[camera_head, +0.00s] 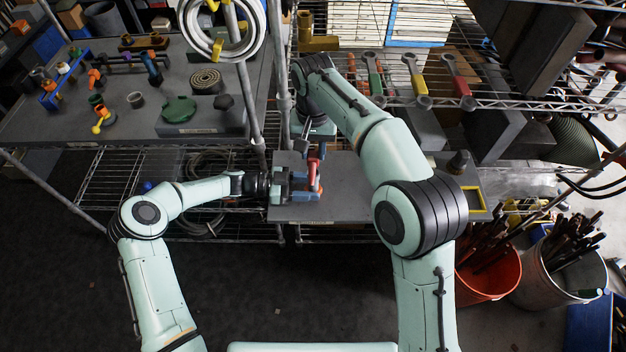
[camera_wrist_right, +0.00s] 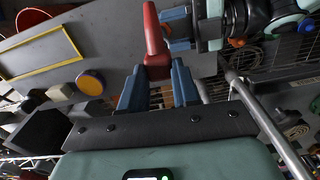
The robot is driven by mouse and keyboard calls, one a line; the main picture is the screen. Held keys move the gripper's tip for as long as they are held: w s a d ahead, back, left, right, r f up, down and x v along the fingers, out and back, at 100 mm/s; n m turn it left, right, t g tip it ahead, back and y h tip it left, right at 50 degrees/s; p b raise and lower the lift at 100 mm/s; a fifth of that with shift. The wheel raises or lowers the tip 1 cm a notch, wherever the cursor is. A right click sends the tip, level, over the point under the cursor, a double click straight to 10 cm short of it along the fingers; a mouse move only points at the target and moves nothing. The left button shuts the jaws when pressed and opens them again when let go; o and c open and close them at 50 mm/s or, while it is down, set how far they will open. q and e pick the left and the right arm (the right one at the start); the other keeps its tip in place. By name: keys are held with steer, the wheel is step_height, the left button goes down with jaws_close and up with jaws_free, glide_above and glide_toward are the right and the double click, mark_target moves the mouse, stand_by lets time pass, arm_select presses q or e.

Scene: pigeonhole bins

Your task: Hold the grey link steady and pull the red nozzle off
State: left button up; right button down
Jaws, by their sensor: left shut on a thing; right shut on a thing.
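The red nozzle (camera_head: 314,176) is above the grey shelf board in the head view, and its tapered body stands out in the right wrist view (camera_wrist_right: 154,36). My right gripper (camera_wrist_right: 158,72) is shut on the nozzle's wide end, a blue finger on each side. My left gripper (camera_head: 310,186) comes in from the left and is shut beside the nozzle; its blue fingers also show at the top of the right wrist view (camera_wrist_right: 192,30). The grey link is mostly hidden between the left fingers. I cannot tell whether the nozzle and link are still joined.
The grey board (camera_head: 345,200) lies on a wire shelf, with a yellow frame (camera_head: 474,202) at its right. A metal post (camera_head: 281,75) stands close behind the grippers. A left table (camera_head: 60,125) holds several coloured parts. A red bucket (camera_head: 487,280) stands at lower right.

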steer(key=shift+r, duration=0.45)
arm_select(q)
steer(key=o, duration=1.2)
steer(key=shift+o, duration=0.2)
steer(key=a+r, duration=0.1)
steer(key=a, duration=1.1)
